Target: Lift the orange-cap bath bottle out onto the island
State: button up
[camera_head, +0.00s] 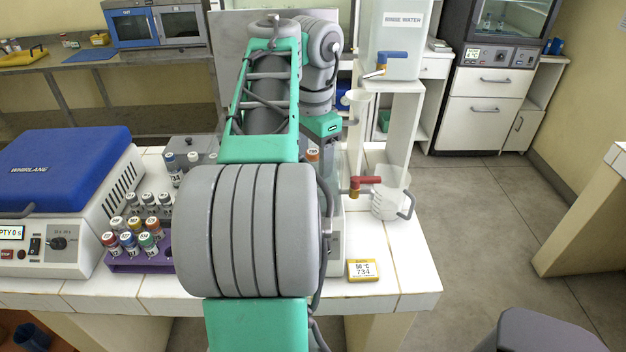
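A small orange patch with a label (313,155), likely the orange-cap bottle, shows just below the green end block of my arm. Most of it is hidden behind my arm. The pale wall of a box-like unit (336,235), perhaps the bath, shows to the right of my arm; its inside is hidden. The white tiled island top (400,270) is under these things.
A purple rack (135,262) of capped vials and a blue-lidded machine (65,170) stand left. A blue-capped bottle (174,172) is behind the rack. A yellow-edged card (363,270) reading 734 lies front right.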

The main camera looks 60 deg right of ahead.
grip_shut()
dwell(0.4)
notch_tip(320, 180, up, 18)
jog(key=p, duration=1.6)
jog(key=shift+p, duration=0.4)
